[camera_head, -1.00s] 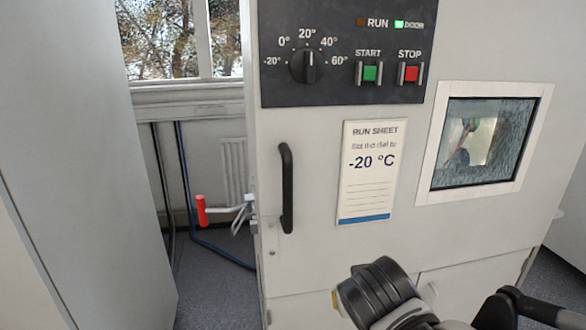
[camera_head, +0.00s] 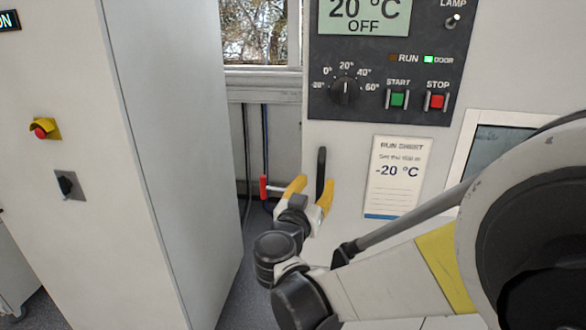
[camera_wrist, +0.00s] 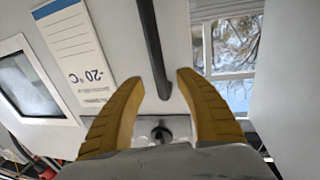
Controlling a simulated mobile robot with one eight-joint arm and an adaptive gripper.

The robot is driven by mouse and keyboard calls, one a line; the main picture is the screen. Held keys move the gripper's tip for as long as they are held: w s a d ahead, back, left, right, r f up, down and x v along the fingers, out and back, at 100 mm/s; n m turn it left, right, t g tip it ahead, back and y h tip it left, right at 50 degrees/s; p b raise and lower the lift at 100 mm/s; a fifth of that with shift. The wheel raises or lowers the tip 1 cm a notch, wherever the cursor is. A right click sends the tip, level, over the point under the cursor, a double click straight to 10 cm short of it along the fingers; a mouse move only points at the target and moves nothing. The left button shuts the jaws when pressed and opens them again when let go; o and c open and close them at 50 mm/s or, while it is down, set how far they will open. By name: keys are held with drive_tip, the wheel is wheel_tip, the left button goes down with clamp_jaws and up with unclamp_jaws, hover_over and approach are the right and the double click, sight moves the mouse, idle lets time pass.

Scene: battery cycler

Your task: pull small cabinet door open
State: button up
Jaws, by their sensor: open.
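The cabinet door (camera_head: 343,157) is a pale grey panel with a black vertical bar handle (camera_head: 321,174) near its left edge. The door looks shut. My gripper (camera_head: 314,190) is open, with its yellow fingers at the handle's lower part. In the wrist view the handle (camera_wrist: 151,40) runs down the picture, and its end lies between the two fingertips (camera_wrist: 158,80). Neither finger visibly presses on it. I cannot tell how deep the handle sits between the fingers.
A run sheet (camera_head: 394,177) reading -20 °C and a dark window (camera_head: 492,150) are right of the handle. The control panel (camera_head: 370,75) is above. A red-handled valve (camera_head: 264,188) stands just left of my gripper. A tall grey cabinet (camera_head: 160,130) stands further left, with a narrow gap between.

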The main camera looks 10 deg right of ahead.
sight(320, 177)
drive_tip(key=shift+x, duration=2.35)
drive_tip(key=shift+s, duration=0.1)
clamp_jaws()
